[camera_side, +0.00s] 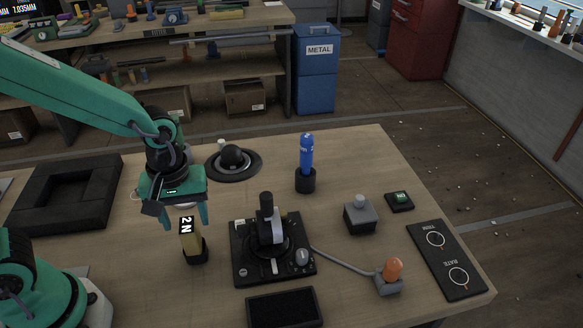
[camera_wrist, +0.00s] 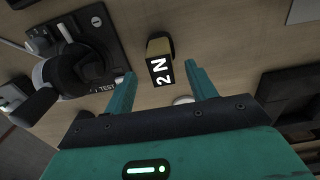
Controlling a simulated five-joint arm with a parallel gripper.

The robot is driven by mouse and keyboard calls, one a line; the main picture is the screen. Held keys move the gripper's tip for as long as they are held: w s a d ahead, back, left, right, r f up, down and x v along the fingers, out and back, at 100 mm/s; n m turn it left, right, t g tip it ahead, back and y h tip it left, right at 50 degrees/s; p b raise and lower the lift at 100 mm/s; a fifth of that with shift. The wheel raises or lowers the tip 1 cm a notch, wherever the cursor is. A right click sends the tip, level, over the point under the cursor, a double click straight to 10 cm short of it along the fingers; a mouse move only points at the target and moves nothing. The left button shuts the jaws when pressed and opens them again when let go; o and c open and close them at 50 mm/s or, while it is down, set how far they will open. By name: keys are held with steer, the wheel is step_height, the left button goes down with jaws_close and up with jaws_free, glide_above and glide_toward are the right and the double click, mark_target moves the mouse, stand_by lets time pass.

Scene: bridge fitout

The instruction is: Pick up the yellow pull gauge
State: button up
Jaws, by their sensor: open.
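The yellow pull gauge (camera_side: 188,234) stands upright in a dark holder on the wooden table, with a black label reading "2 N". My green gripper (camera_side: 180,213) is above and around its upper end in the side view, fingers pointing down. In the wrist view the gauge (camera_wrist: 159,61) lies just beyond the fingertips, roughly between their lines. My gripper (camera_wrist: 160,72) is open and empty in the wrist view. Whether a finger touches the gauge cannot be told.
A black joystick panel (camera_side: 240,262) stands close right of the gauge. A blue gauge (camera_side: 306,155) stands in a black holder farther back. A dark round dome (camera_side: 233,161) sits behind, and a black square tray (camera_side: 28,216) lies left. Bare table lies between the gauge and dome.

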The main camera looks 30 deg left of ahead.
mark_target(187, 225)
steer(key=shift+f, duration=0.2)
steer(key=shift+a+f, duration=0.1)
steer(key=shift+f, duration=2.4)
jaws_close()
